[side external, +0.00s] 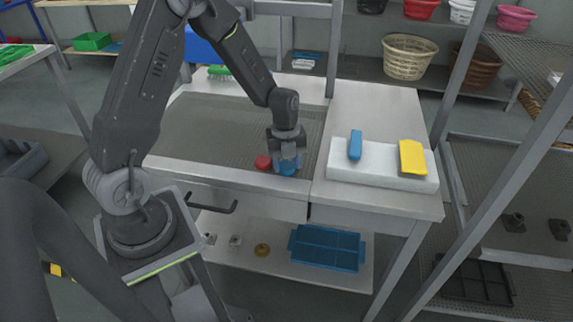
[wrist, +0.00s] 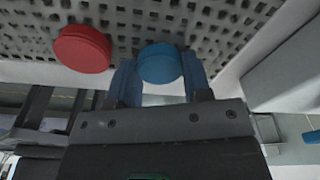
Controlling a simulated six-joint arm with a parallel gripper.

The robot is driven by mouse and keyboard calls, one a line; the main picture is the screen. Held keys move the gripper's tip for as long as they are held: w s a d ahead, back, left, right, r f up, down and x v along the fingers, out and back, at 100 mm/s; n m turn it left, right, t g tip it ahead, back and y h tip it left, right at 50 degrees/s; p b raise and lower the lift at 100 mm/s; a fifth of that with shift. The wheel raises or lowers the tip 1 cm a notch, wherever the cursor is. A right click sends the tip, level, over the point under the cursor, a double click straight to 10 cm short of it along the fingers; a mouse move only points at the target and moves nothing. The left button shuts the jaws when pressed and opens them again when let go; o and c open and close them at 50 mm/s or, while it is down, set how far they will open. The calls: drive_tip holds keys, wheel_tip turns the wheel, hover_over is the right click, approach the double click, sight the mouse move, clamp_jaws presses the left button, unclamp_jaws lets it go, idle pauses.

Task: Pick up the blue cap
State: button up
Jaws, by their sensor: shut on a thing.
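The round blue cap (wrist: 160,64) sits between the two blue fingers of my gripper (wrist: 158,82) in the wrist view. In the side view, my gripper (side external: 287,163) points down at the front right of the perforated tank surface, and the blue cap (side external: 288,169) shows low between the fingers. The gripper is shut on the cap. I cannot tell whether the cap touches the surface or is slightly above it. A round red cap (wrist: 82,48) lies just left of the blue cap, apart from it; it also shows in the side view (side external: 263,162).
Right of the tank, a white block (side external: 380,175) carries a blue item (side external: 355,145) and a yellow item (side external: 412,157). A green brush-like item (side external: 219,71) lies at the tank's back. A blue divided tray (side external: 327,248) is on the lower shelf. The tank's left and middle are clear.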

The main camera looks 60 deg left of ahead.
sight(284, 166)
drive_tip(key=shift+r, duration=0.45)
drive_tip(key=r, duration=0.3)
drive_tip(key=shift+s+a+r, duration=0.25)
drive_tip(key=shift+a+r, duration=0.1)
drive_tip(key=shift+r, duration=0.05)
drive_tip(key=s+a+r, duration=0.6)
drive_tip(key=s+a, duration=0.1)
drive_tip(key=a, duration=0.1)
drive_tip(key=shift+a+r, duration=0.15)
drive_tip(key=shift+a, duration=0.1)
drive_tip(key=shift+w, duration=0.1)
wheel_tip(284, 166, up, 18)
drive_tip(key=w+a+n+t+y, duration=0.15)
drive_tip(key=w+n, duration=0.45)
drive_tip(key=n, duration=0.8)
drive_tip(key=w+a+n, duration=0.3)
drive_tip(key=w+n, duration=0.3)
drive_tip(key=n, duration=0.7)
wheel_tip(284, 166, down, 25)
drive_tip(key=shift+w+a+r, duration=0.1)
drive_tip(key=shift+a+r, duration=0.05)
drive_tip(key=shift+r, duration=0.05)
drive_tip(key=shift+f, duration=0.75)
